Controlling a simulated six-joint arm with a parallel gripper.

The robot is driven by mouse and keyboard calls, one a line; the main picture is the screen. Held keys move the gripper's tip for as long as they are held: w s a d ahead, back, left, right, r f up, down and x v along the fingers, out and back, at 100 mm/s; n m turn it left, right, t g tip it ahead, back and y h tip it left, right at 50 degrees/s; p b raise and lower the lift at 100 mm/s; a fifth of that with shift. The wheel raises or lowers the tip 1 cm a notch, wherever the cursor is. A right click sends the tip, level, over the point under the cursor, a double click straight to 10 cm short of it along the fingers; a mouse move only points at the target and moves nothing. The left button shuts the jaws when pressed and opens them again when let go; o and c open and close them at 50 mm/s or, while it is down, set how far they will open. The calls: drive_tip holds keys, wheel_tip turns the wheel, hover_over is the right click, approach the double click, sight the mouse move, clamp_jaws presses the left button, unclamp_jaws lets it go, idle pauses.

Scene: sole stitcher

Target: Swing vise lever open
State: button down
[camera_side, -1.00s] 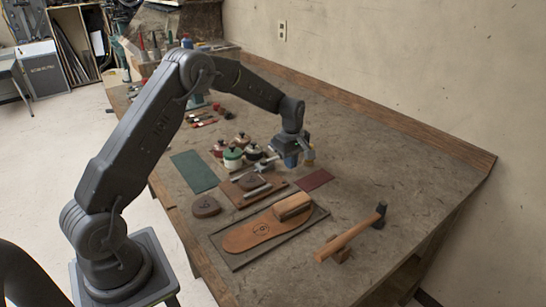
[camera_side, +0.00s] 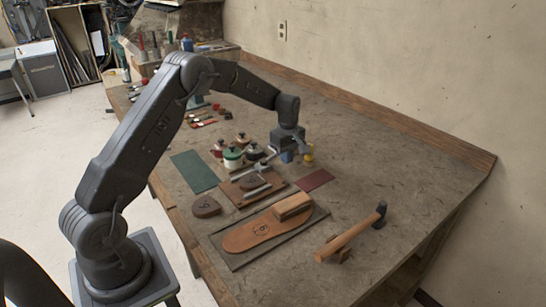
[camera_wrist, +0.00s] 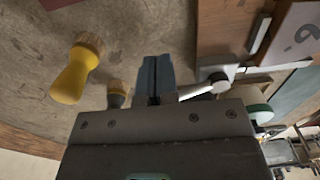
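The vise lever is a bare metal rod (camera_wrist: 194,92) in the wrist view, running from a round grey pivot (camera_wrist: 220,82) toward my fingers. In the side view the lever and pivot (camera_side: 264,162) sit at the far edge of the brown vise board (camera_side: 240,196). My gripper (camera_wrist: 155,76) has its blue fingers close together, pointing down beside the lever's end. The rod's tip is by the right finger; the gripper body hides part of it, so contact is unclear. In the side view my gripper (camera_side: 287,157) is low over the bench, right of the pivot.
A yellow-handled tool (camera_wrist: 72,80) and a smaller one (camera_wrist: 118,92) stand left of my fingers. A dark red mat (camera_side: 314,180), a leather sole (camera_side: 258,230) and a hammer (camera_side: 350,237) lie nearer.

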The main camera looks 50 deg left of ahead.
drive_tip(key=shift+a, duration=0.15)
drive_tip(key=shift+s+a, duration=0.15)
drive_tip(key=shift+a, duration=1.05)
drive_tip(key=shift+a, duration=0.15)
drive_tip(key=shift+s+a, duration=0.35)
drive_tip(key=shift+a, duration=0.3)
drive_tip(key=shift+d, duration=0.6)
